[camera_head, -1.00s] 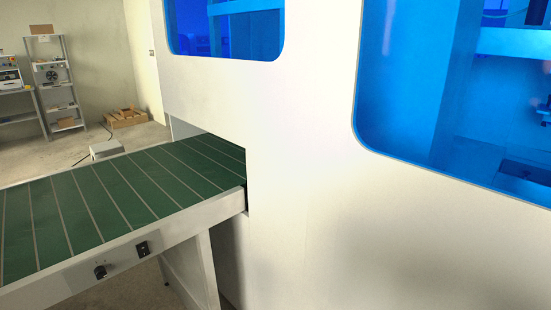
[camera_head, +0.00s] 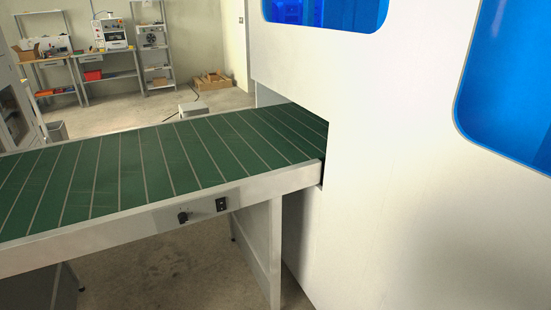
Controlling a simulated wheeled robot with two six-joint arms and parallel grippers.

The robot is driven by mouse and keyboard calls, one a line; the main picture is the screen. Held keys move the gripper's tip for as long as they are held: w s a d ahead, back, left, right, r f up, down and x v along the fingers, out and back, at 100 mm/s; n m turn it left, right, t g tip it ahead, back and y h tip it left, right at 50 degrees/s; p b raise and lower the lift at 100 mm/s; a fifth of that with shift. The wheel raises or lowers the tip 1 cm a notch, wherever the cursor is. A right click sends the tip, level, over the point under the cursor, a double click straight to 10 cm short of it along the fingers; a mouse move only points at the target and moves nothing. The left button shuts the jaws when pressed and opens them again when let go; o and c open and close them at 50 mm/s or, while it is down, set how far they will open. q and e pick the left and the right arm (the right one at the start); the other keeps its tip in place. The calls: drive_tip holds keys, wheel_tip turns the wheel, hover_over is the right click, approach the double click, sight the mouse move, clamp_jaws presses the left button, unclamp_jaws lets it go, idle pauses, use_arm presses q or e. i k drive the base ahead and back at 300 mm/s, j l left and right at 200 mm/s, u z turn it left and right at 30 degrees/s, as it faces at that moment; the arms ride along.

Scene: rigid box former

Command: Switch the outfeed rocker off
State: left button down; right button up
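A small black rocker switch (camera_head: 221,204) sits on the front side rail of the green outfeed conveyor (camera_head: 150,165), near the machine end. Its on or off position is too small to tell. A black rotary knob (camera_head: 183,217) is on the same rail, just left of the rocker. Neither of my grippers shows in the head view.
The white machine housing (camera_head: 400,150) with blue windows fills the right side, and the conveyor runs out of its opening to the left. A conveyor leg (camera_head: 262,245) stands below the rail. Bare floor (camera_head: 165,275) shows under and in front. Shelves and benches stand far back.

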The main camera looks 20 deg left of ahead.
sight(220, 203)
drive_tip(key=u, duration=1.25)
